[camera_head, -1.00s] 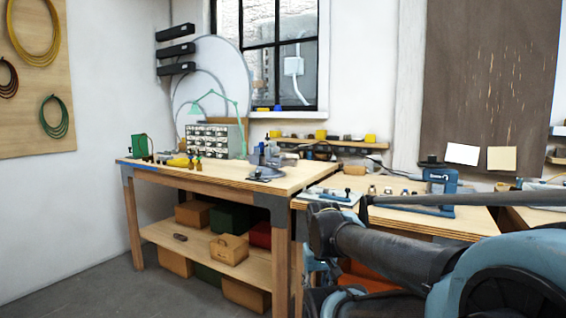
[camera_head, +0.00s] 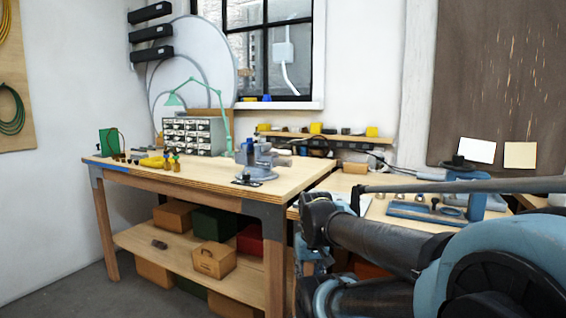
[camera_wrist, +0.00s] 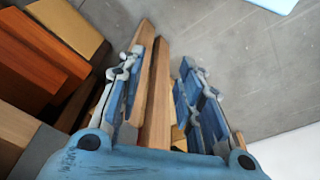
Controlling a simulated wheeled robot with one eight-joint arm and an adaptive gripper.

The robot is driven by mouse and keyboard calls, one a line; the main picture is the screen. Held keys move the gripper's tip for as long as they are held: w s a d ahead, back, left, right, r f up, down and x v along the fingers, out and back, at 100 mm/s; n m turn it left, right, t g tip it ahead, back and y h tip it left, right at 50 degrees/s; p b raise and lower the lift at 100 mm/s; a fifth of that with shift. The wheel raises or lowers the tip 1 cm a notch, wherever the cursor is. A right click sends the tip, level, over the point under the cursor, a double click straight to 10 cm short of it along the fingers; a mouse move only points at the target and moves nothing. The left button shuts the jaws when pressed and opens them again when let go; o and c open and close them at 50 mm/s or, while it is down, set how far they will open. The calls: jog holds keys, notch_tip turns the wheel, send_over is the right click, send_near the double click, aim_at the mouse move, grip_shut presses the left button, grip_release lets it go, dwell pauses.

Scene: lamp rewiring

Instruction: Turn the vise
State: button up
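The vise (camera_head: 264,160) is a small blue-grey tool on the top of the wooden workbench (camera_head: 200,184), near its right part in the head view. Its handle is too small to make out clearly. My gripper (camera_wrist: 163,68) shows in the wrist view with its two blue fingers spread apart and nothing between them. It points down past wooden bench legs toward the grey floor, away from the vise. The vise is not in the wrist view. In the head view my arm fills the lower right, in front of the bench's right side.
A drawer cabinet (camera_head: 192,136), a green lamp (camera_head: 221,97) and small yellow items (camera_head: 153,162) stand on the bench. A wooden box (camera_head: 213,260) and other boxes fill the lower shelf. A second bench with a blue tool (camera_head: 425,212) stands right. Floor at lower left is clear.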

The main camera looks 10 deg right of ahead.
jog(key=o, duration=0.4)
jog(key=shift+r, duration=0.1)
jog(key=r, duration=0.3)
jog(key=shift+w, duration=0.2)
notch_tip(320, 180, up, 40)
jog(key=n+h, duration=0.1)
jog(key=n, duration=1)
send_over(269, 158)
jog(key=s+d, duration=0.3)
jog(key=d, duration=0.1)
jog(key=x, duration=1.7)
jog(key=shift+s+d+f, duration=0.1)
jog(key=shift+s+d, duration=0.2)
jog(key=shift+d, duration=0.1)
